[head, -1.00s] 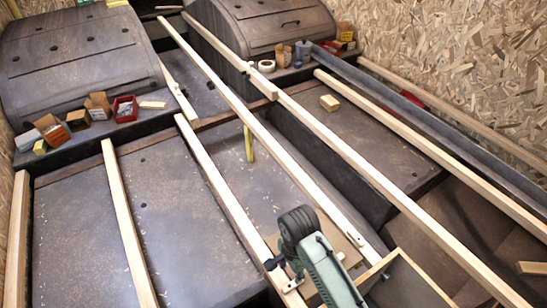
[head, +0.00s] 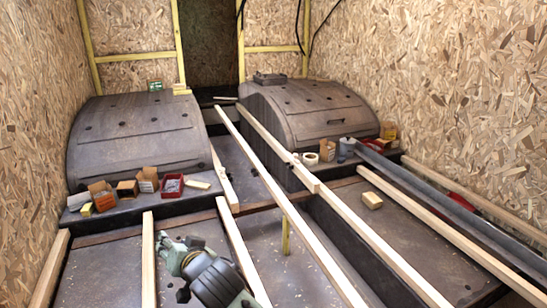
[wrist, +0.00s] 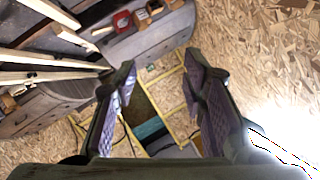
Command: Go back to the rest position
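My arm shows at the bottom of the head view, a dark joint with pale green links, low over the wooden slats. My gripper is not clearly seen there. In the wrist view my gripper (wrist: 160,95) shows two fingers with purple-grey pads standing wide apart. Nothing is between the pads; the far wall and yellow studs show through the gap. The gripper is clear of the boxes and slats.
Two wheel arches, left (head: 135,140) and right (head: 305,115), stand at the back. Small boxes (head: 147,180) and a red bin (head: 171,186) line the left ledge. Long slats (head: 290,220) cross the floor. Chipboard walls (head: 30,100) close both sides.

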